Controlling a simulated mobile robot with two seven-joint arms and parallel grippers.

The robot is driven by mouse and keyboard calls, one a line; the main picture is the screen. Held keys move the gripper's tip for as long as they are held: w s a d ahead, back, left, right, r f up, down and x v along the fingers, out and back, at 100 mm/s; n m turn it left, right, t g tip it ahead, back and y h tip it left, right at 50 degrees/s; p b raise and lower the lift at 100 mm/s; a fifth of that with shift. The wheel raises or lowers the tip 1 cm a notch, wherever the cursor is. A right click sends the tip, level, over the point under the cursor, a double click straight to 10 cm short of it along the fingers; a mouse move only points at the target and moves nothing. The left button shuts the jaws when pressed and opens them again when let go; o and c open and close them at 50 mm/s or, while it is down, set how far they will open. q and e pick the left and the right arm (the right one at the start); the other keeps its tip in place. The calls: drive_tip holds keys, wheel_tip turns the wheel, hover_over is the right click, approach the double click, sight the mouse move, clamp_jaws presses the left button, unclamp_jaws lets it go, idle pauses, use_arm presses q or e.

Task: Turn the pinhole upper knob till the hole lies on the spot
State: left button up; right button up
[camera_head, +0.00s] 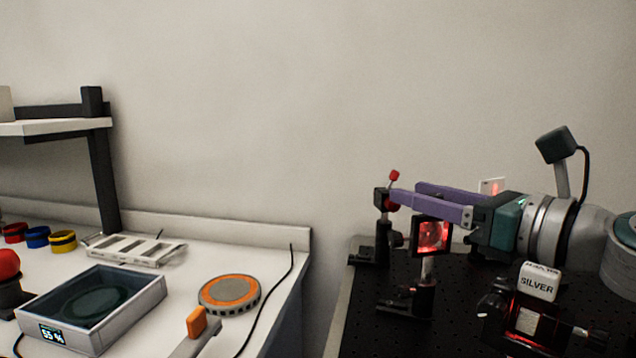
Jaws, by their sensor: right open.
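The pinhole mount (382,198) is a small dark block on a post at the back left of the black breadboard. Its upper red knob (394,175) sticks up on a short stem. A second red knob (391,206) sits lower, partly hidden by a finger. My right gripper (402,193) has purple fingers reaching in from the right. It is open, with its tips close beside the mount, just below the upper knob; I cannot tell if they touch it. The hole is not visible. Red light shows on a dark-framed square plate (433,235) and a pale card (491,187). My left gripper is out of view.
The white bench (190,277) at left holds a display box (92,308) and an orange-topped disc (229,294). A gap separates bench and breadboard.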

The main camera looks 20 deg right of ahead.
drive_tip(key=shift+x, duration=0.8)
clamp_jaws()
